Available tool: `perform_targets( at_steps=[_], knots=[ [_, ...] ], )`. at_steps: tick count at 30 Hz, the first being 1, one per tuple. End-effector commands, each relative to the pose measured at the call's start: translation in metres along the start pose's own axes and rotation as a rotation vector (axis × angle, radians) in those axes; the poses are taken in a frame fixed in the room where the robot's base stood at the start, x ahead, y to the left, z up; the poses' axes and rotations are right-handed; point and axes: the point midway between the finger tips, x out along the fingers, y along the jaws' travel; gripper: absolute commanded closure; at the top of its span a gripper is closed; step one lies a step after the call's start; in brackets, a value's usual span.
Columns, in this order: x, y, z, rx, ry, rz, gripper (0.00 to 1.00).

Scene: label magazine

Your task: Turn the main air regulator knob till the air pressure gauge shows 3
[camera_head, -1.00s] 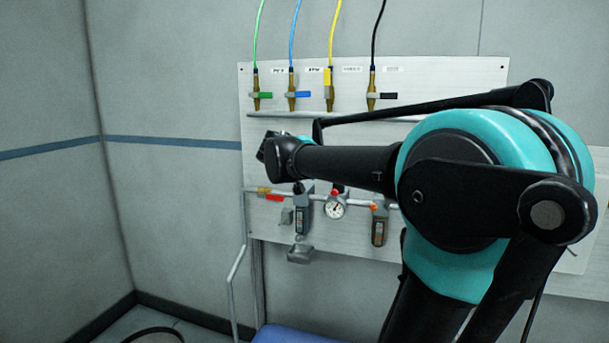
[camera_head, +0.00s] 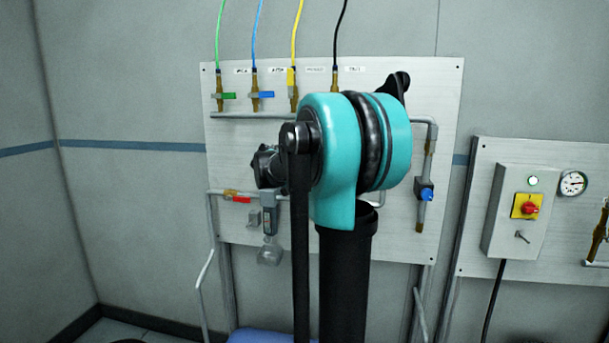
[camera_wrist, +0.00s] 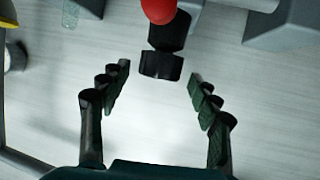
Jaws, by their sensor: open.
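In the wrist view a black stepped knob-like part (camera_wrist: 161,65) with a red rounded piece (camera_wrist: 158,10) above it shows at the top middle. It looks like the air regulator knob, but I cannot be sure. My gripper (camera_wrist: 160,73) is open, with one finger on each side of the black part's lower end; gaps show on both sides, and its depth relative to the fingertips is unclear. In the head view my arm covers the middle of the air panel (camera_head: 440,100), hiding the gauge and the regulator there.
Grey blocks (camera_wrist: 290,25) lie at the upper right in the wrist view. In the head view, a red-handled valve (camera_head: 237,198) and grey filter unit (camera_head: 268,215) are left of my arm. A blue valve (camera_head: 425,193), switch box (camera_head: 520,210) and another gauge (camera_head: 573,183) stand right.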

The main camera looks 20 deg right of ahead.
Motion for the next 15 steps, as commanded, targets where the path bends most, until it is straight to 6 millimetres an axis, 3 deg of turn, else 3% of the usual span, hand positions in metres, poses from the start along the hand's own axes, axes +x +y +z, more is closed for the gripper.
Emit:
perform_targets(
  at_steps=[6,15],
  knots=[
    [0.020,0.000,0.000,0.001,-0.001,0.000,0.37],
    [0.023,0.000,0.000,0.000,0.000,0.000,0.37]
  ],
)
